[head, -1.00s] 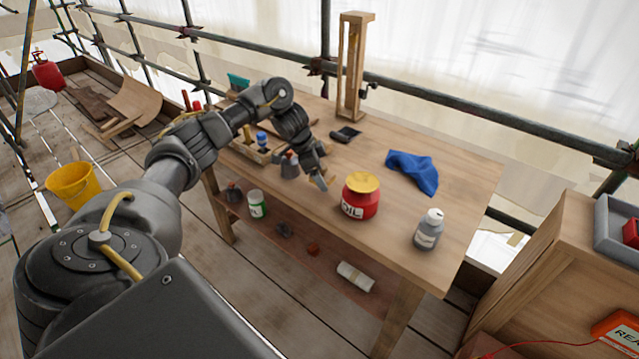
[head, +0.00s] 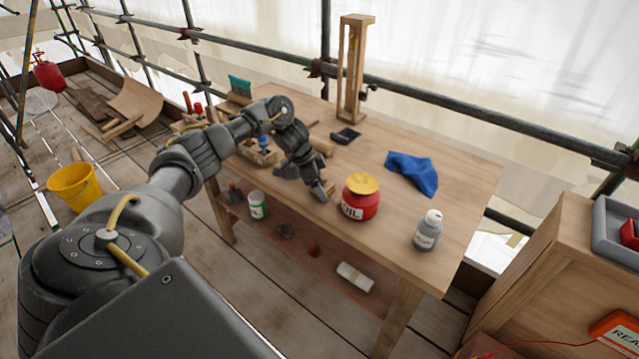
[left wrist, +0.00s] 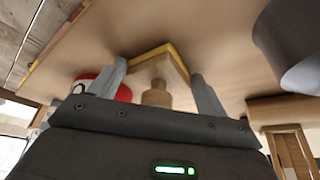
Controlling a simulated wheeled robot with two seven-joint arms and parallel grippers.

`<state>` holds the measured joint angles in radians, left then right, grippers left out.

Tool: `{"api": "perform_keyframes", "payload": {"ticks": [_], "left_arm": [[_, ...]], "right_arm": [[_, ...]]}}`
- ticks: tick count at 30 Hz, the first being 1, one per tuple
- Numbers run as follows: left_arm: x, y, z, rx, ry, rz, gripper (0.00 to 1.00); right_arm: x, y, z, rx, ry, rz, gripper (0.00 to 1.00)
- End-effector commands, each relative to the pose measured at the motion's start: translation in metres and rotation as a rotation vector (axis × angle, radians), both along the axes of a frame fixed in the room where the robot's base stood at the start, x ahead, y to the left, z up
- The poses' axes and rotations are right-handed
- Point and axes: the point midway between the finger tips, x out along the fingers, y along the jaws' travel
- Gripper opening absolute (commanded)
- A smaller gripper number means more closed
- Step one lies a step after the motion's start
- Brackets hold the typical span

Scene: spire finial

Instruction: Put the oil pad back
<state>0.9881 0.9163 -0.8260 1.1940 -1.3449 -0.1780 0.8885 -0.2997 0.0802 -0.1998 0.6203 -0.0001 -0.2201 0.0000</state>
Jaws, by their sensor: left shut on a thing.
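The oil pad (left wrist: 158,68) is a square wooden block with a yellow edge and a round wooden knob, seen in the left wrist view. My left gripper (left wrist: 160,92) is shut on it, the knob between the fingers. In the head view my left gripper (head: 321,193) points down low over the workbench, just left of the red oil tin, and largely hides the pad. I cannot tell whether the pad touches the bench. The red oil tin (head: 360,207) has a yellow top and stands upright; part of it shows in the left wrist view (left wrist: 122,92). My right gripper is not in view.
On the workbench (head: 455,170) are a blue cloth (head: 412,172), a grey bottle (head: 428,230), a small black object (head: 346,135) and a tall wooden frame (head: 353,70). A wooden tool holder (head: 262,157) stands behind my forearm.

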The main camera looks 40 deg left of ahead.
Motion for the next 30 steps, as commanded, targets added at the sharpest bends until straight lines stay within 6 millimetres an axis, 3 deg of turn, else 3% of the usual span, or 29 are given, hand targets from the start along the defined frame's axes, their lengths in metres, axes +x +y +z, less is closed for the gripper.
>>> {"api": "perform_keyframes", "payload": {"ticks": [3,4,9,23,26,30], "left_arm": [[-0.003,-0.001,-0.009,0.004,0.014,-0.003,0.58],[-0.004,-0.001,-0.01,0.004,0.015,-0.003,0.77],[-0.005,-0.003,-0.012,0.005,0.022,-0.007,0.98],[-0.006,-0.005,-0.013,0.001,0.024,-0.014,0.98],[-0.006,-0.005,-0.006,0.001,0.023,-0.015,0.98],[-0.01,0.001,0.018,0.001,0.017,-0.011,0.98]], "right_arm": [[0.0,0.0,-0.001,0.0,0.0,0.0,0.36],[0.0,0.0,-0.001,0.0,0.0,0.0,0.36],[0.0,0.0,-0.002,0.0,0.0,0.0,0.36],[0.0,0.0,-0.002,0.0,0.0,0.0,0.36],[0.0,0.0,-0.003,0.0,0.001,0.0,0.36],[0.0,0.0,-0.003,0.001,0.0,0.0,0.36]]}}
